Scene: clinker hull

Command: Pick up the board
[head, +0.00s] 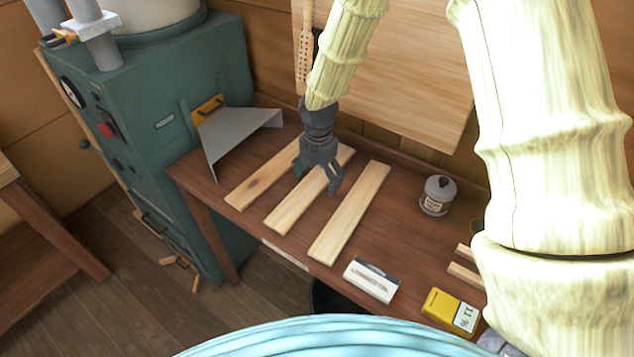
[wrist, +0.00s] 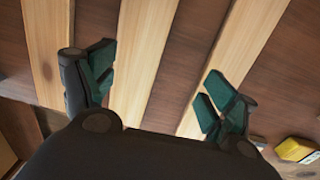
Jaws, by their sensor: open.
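Three pale wooden boards lie side by side on the brown bench: a left board (head: 263,174), a middle board (head: 292,203) and a right board (head: 349,213). The pictures do not show which one the task means. My gripper (head: 317,184) is open above the middle board and partly hides it. In the wrist view the middle board (wrist: 147,62) runs between the spread fingers of my gripper (wrist: 152,88). The left board (wrist: 48,50) lies beyond the left finger, and the right board (wrist: 235,55) passes behind the right finger. Nothing is between the fingers.
A green machine (head: 165,120) with a grey metal chute (head: 235,135) stands at the bench's left end.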

